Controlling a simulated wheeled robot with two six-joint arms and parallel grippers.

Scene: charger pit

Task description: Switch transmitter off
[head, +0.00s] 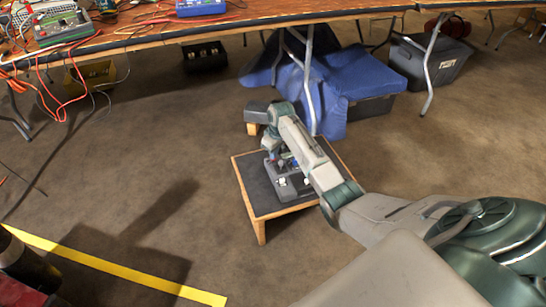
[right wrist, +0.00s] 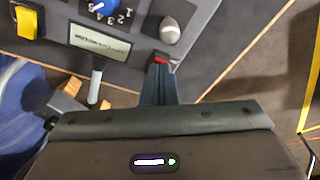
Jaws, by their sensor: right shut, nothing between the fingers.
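The transmitter (head: 283,187) is a small grey box with controls, on a low dark-topped wooden stand (head: 248,190). My right arm covers part of it in the head view. In the right wrist view the transmitter (right wrist: 120,18) shows a blue dial (right wrist: 100,7) with numbers around it, a yellow switch (right wrist: 27,22), a small display (right wrist: 100,39) and a rounded grey knob (right wrist: 170,30). My right gripper (right wrist: 160,62) is shut and empty. Its tips are at the panel edge, just below the grey knob, by a small red part. I cannot tell whether they touch. My left gripper is not in view.
A long wooden table (head: 260,17) with devices and cables runs across the back. A blue cloth (head: 310,90) hangs behind the stand, beside metal table legs. A dark bin (head: 432,62) stands at right. Yellow tape (head: 110,265) crosses the floor at left; the floor between is clear.

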